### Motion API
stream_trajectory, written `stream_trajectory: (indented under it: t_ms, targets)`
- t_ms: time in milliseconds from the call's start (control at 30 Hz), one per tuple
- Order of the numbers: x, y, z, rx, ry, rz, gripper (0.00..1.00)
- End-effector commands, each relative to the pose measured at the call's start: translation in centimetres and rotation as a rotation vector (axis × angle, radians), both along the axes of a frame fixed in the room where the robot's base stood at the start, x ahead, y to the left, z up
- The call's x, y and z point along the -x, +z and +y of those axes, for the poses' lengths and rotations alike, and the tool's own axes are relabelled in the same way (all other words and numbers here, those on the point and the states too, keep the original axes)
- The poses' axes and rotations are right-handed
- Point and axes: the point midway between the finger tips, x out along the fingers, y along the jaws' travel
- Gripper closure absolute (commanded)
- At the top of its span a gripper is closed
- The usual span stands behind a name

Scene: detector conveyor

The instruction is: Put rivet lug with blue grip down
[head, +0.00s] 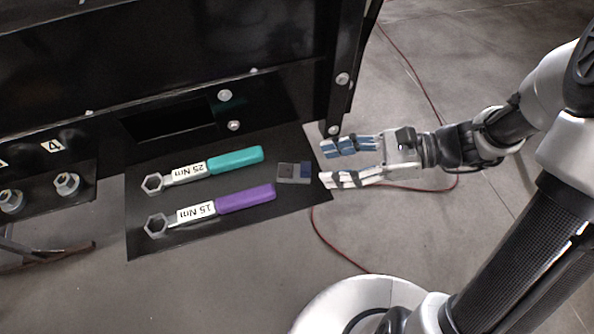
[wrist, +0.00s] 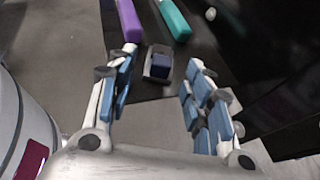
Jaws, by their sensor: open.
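In the head view a small gap shows between the fingertips and the lug. In the wrist view the fingers (wrist: 162,58) stand wide on either side of it.
A teal-handled wrench marked 25 Nm (head: 235,160) and a purple-handled wrench marked 15 Nm (head: 246,198) lie on the black shelf (head: 140,235) left of the lug. A black upright post (head: 340,90) stands close behind the gripper. Red cable (head: 330,245) runs on the floor.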

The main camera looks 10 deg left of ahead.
Motion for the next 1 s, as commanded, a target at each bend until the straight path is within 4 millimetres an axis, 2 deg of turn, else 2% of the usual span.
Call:
stream_trajectory:
  t_ms: [167, 300, 600, 1000]
  targets:
    - [0.1, -1.7, 2.3, 0.000, 0.005, 0.001, 0.53]
    - [0.3, -2.2, 3.9, 0.001, 0.003, 0.000, 0.53]
    - [0.3, -2.2, 4.4, 0.000, 0.000, 0.000, 0.53]
    - [0.3, -2.2, 4.3, 0.000, 0.000, 0.000, 0.79]
